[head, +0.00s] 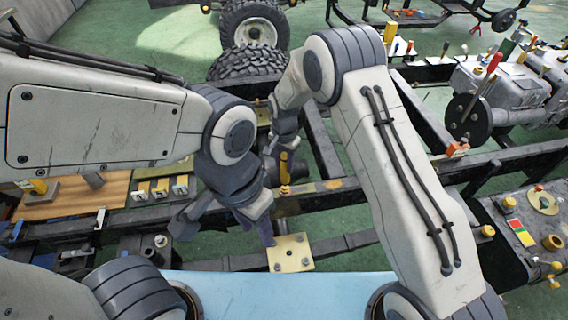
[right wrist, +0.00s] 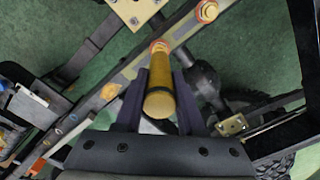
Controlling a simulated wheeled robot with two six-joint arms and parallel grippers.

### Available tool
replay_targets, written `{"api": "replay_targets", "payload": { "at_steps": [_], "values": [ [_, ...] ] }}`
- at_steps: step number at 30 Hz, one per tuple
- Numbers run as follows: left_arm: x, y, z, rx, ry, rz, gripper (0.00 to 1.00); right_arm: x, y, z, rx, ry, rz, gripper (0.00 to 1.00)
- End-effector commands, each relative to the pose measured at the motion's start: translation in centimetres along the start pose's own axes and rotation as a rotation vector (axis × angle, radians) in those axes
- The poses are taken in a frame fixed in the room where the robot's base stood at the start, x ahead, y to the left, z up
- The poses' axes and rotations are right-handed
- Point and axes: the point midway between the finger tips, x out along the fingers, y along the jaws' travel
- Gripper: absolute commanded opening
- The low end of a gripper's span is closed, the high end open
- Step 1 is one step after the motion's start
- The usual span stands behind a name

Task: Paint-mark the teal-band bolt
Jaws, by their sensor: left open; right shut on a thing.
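My right gripper (head: 283,158) is shut on a yellow cylindrical paint marker (right wrist: 160,88). It also shows in the head view (head: 284,170), upright above the dark chassis rail (head: 335,187). In the right wrist view, the marker's far end overlaps a bolt with an orange-red ring (right wrist: 159,46); contact cannot be told. A second ringed bolt (right wrist: 207,12) sits farther along the rail. No teal band can be made out clearly; the marker and gripper hide part of the rail. My left gripper (head: 226,230) is open and empty, lower and left, beside a cream plate with bolts (head: 291,253).
A wooden board (head: 70,203) and numbered blocks (head: 160,188) lie at the left. A dark cart (head: 520,225) with coloured parts stands at the right. Tyres (head: 250,62) stand behind the frame, and an engine (head: 505,90) sits at the upper right.

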Motion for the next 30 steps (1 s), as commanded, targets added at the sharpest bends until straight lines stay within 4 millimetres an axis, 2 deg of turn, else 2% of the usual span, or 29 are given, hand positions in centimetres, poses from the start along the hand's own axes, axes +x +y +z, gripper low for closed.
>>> {"api": "replay_targets", "payload": {
  "at_steps": [4,17,30],
  "values": [
    [-0.5,0.0,0.0,0.0,0.0,0.0,0.45,-0.7,0.0,0.0,0.0,0.0,0.0,0.0],
    [-0.8,0.1,0.0,0.0,0.0,0.0,0.45,-1.2,0.0,0.0,0.0,0.0,0.0,0.0],
    [-4.1,0.3,-0.2,0.0,0.0,0.0,0.45,-5.8,0.0,0.0,0.0,0.0,0.0,0.0]
  ]
}}
